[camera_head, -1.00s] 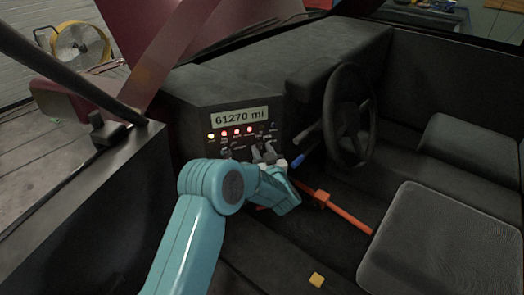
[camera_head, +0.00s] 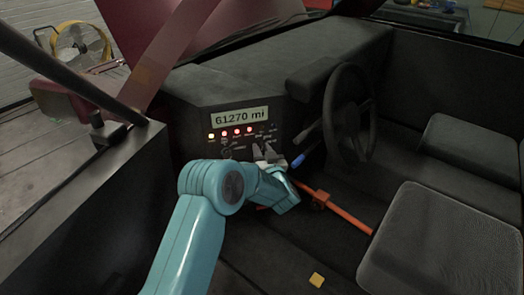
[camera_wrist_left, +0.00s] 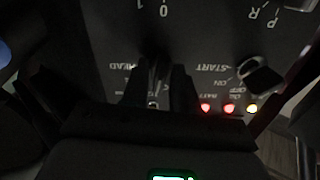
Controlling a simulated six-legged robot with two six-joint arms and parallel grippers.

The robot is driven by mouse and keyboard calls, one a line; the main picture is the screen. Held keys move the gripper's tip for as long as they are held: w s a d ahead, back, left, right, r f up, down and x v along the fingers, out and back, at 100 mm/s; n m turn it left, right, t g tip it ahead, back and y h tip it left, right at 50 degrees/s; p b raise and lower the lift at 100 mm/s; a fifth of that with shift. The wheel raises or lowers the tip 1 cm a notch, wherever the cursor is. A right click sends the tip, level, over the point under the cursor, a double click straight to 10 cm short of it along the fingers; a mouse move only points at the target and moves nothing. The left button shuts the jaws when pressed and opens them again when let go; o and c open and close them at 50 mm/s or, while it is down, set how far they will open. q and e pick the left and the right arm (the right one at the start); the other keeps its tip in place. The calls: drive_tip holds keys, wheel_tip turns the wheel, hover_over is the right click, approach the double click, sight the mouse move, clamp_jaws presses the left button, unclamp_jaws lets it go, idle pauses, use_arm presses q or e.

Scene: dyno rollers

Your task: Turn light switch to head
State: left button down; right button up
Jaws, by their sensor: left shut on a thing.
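The dashboard panel (camera_head: 245,143) carries small switches and knobs below a display reading 61270 mi. My left gripper (camera_head: 264,154) is at this panel, to the left of the steering column. In the left wrist view, my left gripper (camera_wrist_left: 158,92) is shut on the dark light switch (camera_wrist_left: 154,80), which shows only as a narrow piece between the fingers. The HEAD label (camera_wrist_left: 121,65) beside it reads upside down. The exact angle of the switch is hard to tell in the dark. My right gripper is not in view.
A rotary knob (camera_wrist_left: 259,77) with START, ON and OFF labels is beside the gripper. Red and yellow lamps (camera_head: 237,132) glow on the panel. The steering wheel (camera_head: 350,113) and a blue-tipped lever (camera_head: 298,160) are close on the right.

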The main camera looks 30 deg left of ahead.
use_arm(q)
drive_tip(key=m, duration=0.3)
drive_tip(key=shift+m, duration=0.3)
drive_tip(key=shift+w+d+f+m+p, duration=0.1)
drive_tip(key=shift+m+p, duration=0.6)
drive_tip(key=shift+m, duration=1.95)
drive_tip(key=shift+w+d+f+m+p, duration=0.1)
drive_tip(key=shift+m+p, duration=0.6)
drive_tip(key=shift+m, duration=1.95)
drive_tip(key=c, duration=1.2)
unclamp_jaws()
drive_tip(key=shift+o, duration=0.2)
drive_tip(key=shift+s, duration=0.1)
